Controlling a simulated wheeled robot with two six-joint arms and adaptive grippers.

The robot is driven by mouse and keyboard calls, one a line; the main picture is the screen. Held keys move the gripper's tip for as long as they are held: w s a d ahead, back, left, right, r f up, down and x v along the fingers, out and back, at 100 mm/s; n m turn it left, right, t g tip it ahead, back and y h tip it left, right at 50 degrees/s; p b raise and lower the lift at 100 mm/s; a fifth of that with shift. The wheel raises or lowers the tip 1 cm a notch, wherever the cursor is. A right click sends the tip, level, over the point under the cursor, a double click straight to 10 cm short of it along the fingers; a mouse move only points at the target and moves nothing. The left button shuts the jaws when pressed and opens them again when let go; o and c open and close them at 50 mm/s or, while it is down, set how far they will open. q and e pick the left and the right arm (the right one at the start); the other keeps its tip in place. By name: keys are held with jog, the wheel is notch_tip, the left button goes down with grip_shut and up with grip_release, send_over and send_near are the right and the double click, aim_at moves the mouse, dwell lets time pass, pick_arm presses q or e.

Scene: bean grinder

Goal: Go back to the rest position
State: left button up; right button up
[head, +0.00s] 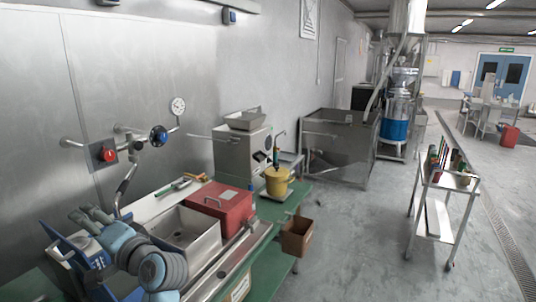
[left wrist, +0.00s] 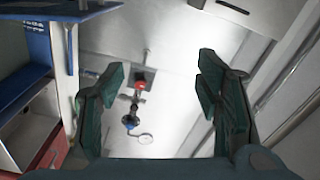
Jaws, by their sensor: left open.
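My left gripper (head: 88,215) is low at the left in the head view, over the left end of the green bench, near the metal sink. In the left wrist view its two dark green fingers stand apart, and the gap between them (left wrist: 160,82) is empty. The grey grinder machine (head: 241,155) with a hopper on top stands further along the bench against the wall. A yellow pot (head: 277,183) sits in front of it on the bench. My right gripper shows in neither view.
A metal sink (head: 187,234) and a red toolbox (head: 220,204) stand close to my left arm. Wall pipes carry a red knob (head: 107,155), a blue knob (head: 158,135) and a gauge. A metal cart (head: 446,181) stands at right. The floor between bench and cart is clear.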

pick_arm(q)
jog(key=w+d+f+m+t+h, duration=0.3)
jog(key=w+d+f+t+h, duration=0.3)
jog(key=w+f, duration=0.45)
jog(key=s+d+f+g+h+b, duration=0.15)
jog(key=d+f+h, duration=0.25)
jog(key=f, duration=1)
jog(key=s+d+f+g+h+b, duration=0.1)
jog(key=s+d+f+g+h, duration=0.2)
jog(key=f, duration=1.2)
jog(key=s+f+n+g+h+b, duration=0.15)
jog(key=s+f+n+g, duration=0.25)
jog(key=s+f, duration=1.85)
jog(key=s+a+f+g, duration=0.1)
jog(key=s+f, duration=0.2)
jog(key=s, duration=0.7)
jog(key=s+a+f+g+b, duration=0.1)
jog(key=s+f, duration=0.3)
jog(key=s, duration=0.6)
jog(key=s+a+f+n+g, duration=0.1)
jog(key=s+f+g, duration=0.2)
jog(key=s, duration=0.7)
jog(key=shift+f+h+b, duration=0.35)
jog(key=shift+f+b, duration=0.05)
jog(key=shift+f, duration=0.2)
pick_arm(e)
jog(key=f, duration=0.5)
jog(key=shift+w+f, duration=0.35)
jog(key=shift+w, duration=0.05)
